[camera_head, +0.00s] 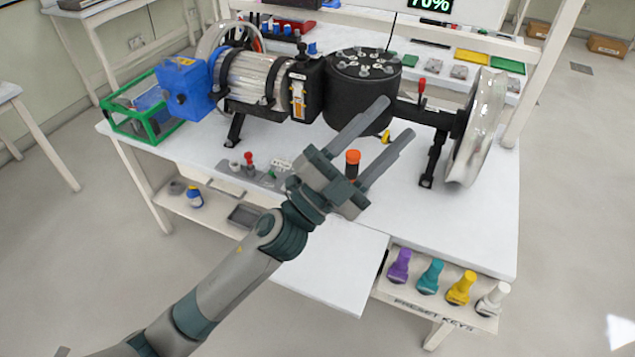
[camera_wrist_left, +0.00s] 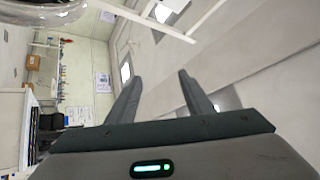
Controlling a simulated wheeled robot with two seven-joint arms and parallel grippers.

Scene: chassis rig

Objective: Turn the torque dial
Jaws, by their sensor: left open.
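No part is clearly labelled as the torque dial, and I cannot tell which one it is. A display reading 70% (camera_head: 430,5) stands at the top of the head view. An orange-topped knob (camera_head: 352,157) shows beside my gripper, partly hidden by it. My left gripper (camera_head: 397,118) is open and empty, its two fingers apart and pointing up and right over the bench. In the left wrist view, the open fingers (camera_wrist_left: 160,80) have only the room behind them. My right gripper is not in view.
The chassis rig has a blue box (camera_head: 185,88), a black drum (camera_head: 345,100) and a metal wheel (camera_head: 482,125). A small panel with a red knob (camera_head: 249,159) lies left. Coloured preset keys (camera_head: 430,277) stand front right. The white bench (camera_head: 450,215) is clear at right.

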